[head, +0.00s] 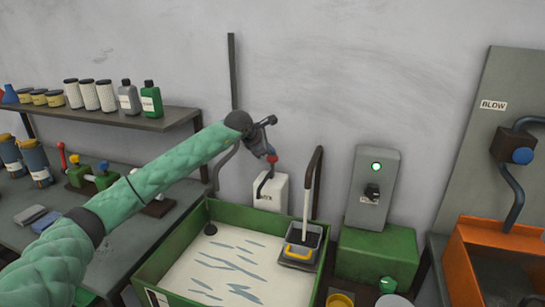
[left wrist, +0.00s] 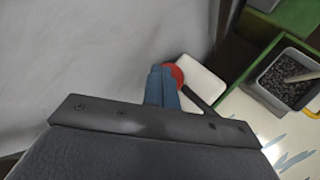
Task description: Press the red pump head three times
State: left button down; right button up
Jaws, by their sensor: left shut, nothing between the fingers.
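The red pump head (head: 272,159) tops a white bottle (head: 268,192) that stands against the wall behind the green tray. My left gripper (head: 268,153) is shut and empty, with its fingertips right at the pump head from above. In the left wrist view the blue fingers (left wrist: 162,88) cover part of the red pump head (left wrist: 177,75), and the white bottle (left wrist: 203,84) shows beside them. I cannot tell whether the fingertips touch the head. My right gripper is not in view.
The green tray (head: 172,251) has a pale, streaked floor and holds a small container (head: 317,241) with a white-handled tool. A grey switch box (head: 372,180) stands to the right. A shelf (head: 90,112) with bottles is at the left.

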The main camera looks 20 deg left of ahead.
pick_arm(q)
jog(key=shift+f+b, duration=0.5)
jog(key=shift+f, duration=0.35)
dwell(0.7)
jog(key=shift+r, duration=0.1)
dwell(0.4)
jog(key=shift+r, duration=1.55)
jog(key=shift+r, duration=0.15)
jog(key=shift+r, duration=2.4)
